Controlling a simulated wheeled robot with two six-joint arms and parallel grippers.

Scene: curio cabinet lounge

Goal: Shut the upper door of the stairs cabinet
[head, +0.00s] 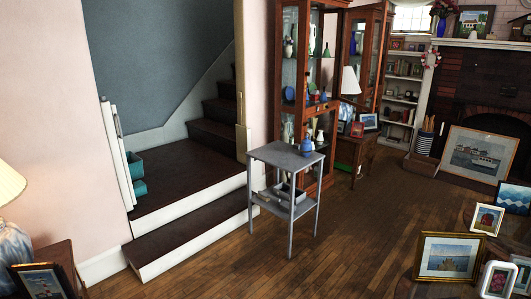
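Neither of my grippers is in view. On the stair landing at the left of the head view, a narrow white upright panel (121,155) with a thin handle-like strip stands edge-on beside the pink wall. It looks like part of a white cabinet, mostly hidden by that wall. Two teal box-like parts, an upper one (136,166) and a lower one (139,188), stick out to its right. I cannot tell for certain which part is the upper door or how far it is open.
Two low steps (190,236) with white risers lead up to the landing. A grey side table (284,155) stands right of them, before a glass-fronted wooden cabinet (325,20). A lamp (12,185) is at the left edge. Wooden floor (225,270) is clear in front.

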